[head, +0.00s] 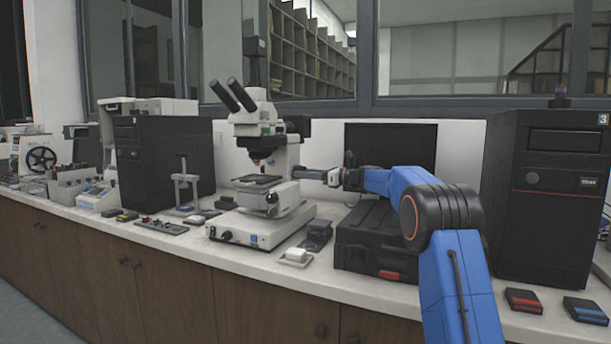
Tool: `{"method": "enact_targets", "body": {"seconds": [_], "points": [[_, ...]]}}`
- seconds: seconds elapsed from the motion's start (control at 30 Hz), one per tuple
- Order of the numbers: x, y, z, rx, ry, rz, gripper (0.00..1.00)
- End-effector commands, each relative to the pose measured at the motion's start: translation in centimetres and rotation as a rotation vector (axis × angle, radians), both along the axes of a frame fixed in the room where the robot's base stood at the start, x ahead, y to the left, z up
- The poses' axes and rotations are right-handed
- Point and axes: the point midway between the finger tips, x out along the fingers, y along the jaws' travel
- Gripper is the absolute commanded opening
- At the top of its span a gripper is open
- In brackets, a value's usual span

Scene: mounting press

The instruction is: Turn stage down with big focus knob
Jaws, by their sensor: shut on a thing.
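A white microscope (268,150) with black eyepieces stands on the counter, on a white base box (262,226). Its dark flat stage (257,181) sits level below the objectives. A round knob (271,199) shows low on the side facing me. My gripper (301,173) reaches in from the right, level with the stage, and meets the right side of the microscope body. It is shut on a small part there, which looks like the big focus knob. The fingers cover most of that part, so its outline and angle are hidden.
A black case (375,262) with a red latch lies under my arm. A black computer tower (548,190) stands at right and a dark monitor (415,146) behind. A small white dish (295,257) and a dark block (316,234) sit close to the microscope base.

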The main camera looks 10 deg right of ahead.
Motion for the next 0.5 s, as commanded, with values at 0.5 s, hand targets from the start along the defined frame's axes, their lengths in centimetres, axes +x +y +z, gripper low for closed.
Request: {"method": "enact_targets", "body": {"seconds": [0.5], "points": [[0.05, -0.01, -0.06, -0.124, -0.167, 0.002, 0.17]]}}
